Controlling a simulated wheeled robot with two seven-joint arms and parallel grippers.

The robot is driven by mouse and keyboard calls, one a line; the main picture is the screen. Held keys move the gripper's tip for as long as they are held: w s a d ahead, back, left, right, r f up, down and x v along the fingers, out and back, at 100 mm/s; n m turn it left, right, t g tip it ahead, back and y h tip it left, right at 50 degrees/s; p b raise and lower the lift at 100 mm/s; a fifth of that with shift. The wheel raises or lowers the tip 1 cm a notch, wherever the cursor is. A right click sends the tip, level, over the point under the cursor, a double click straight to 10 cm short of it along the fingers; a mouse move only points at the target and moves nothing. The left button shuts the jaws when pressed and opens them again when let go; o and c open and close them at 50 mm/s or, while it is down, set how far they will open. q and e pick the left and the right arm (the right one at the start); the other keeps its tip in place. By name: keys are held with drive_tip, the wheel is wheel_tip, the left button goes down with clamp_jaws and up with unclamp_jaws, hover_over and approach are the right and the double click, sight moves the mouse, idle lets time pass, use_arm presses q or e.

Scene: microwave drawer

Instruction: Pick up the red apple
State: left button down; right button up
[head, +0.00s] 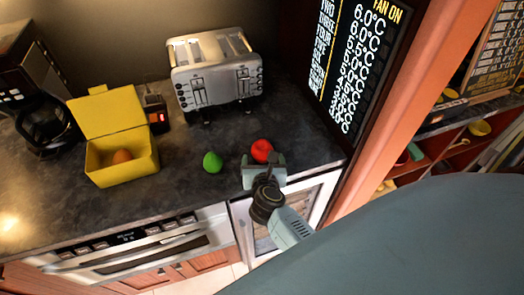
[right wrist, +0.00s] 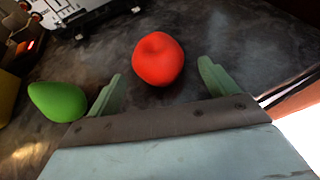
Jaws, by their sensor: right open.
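The red apple (head: 261,150) sits on the dark counter near its front edge, right of a green fruit (head: 213,162). In the right wrist view the apple (right wrist: 158,58) lies ahead of the gap between my fingers, apart from both. My right gripper (head: 250,160) is open and empty, just in front of the apple; its two fingers (right wrist: 160,85) show spread in the right wrist view. The green fruit (right wrist: 57,101) is left of the left finger there. My left gripper is not in view.
A silver toaster (head: 215,72) stands behind the apple. A yellow box (head: 122,157) with an open lid holds a brownish round item (head: 121,156). A coffee maker (head: 42,118) is at far left. A dark panel with text (head: 362,60) rises at right. Counter around the fruits is clear.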

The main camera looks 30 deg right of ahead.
sight(262, 152)
drive_tip(key=x, duration=0.5)
drive_tip(key=shift+r, duration=0.1)
drive_tip(key=shift+a, duration=0.1)
drive_tip(key=shift+c, duration=0.2)
